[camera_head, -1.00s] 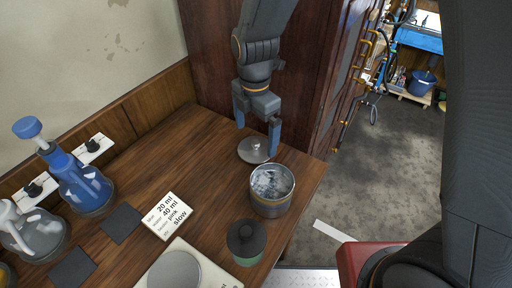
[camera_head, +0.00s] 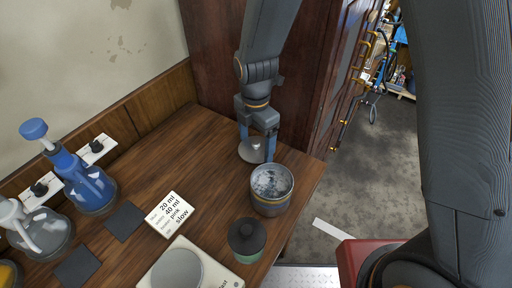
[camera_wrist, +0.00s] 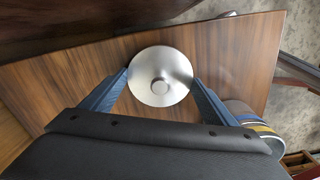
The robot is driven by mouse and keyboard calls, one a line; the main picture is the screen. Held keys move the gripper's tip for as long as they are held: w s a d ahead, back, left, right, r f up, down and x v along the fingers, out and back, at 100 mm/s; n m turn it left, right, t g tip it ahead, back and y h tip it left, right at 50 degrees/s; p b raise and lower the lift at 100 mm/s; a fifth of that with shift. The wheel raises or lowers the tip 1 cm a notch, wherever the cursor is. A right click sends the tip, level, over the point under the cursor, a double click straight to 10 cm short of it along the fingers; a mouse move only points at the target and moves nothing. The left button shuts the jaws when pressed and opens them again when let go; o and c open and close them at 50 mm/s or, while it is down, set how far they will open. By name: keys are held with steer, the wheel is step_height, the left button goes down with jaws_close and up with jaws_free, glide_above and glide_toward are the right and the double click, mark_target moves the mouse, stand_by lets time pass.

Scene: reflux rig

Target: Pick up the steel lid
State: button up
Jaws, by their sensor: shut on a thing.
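The steel lid (camera_head: 250,154) is a round silver disc with a small knob at its centre, near the far right part of the wooden table. My gripper (camera_head: 257,155) points down over it, with its blue fingers at the lid's opposite sides. In the wrist view the lid (camera_wrist: 160,76) sits between the two fingertips (camera_wrist: 160,80), which are shut on its rim. I cannot tell a clear gap between lid and table. In the head view the fingers and palm hide part of the lid.
A steel pot (camera_head: 271,190) stands just in front of the lid. A dark-lidded green jar (camera_head: 247,240), a recipe card (camera_head: 169,214) and blue (camera_head: 88,185) and grey (camera_head: 38,232) flasks are on the table (camera_head: 200,150). A dark cabinet (camera_head: 225,70) stands behind.

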step_height(320, 180, up, 28)
steer(key=b, duration=0.5)
steer(key=shift+r, duration=0.1)
stand_by(0.3)
step_height(320, 180, up, 4)
steer(key=p, duration=0.4)
stand_by(0.3)
steer(key=shift+d, duration=0.1)
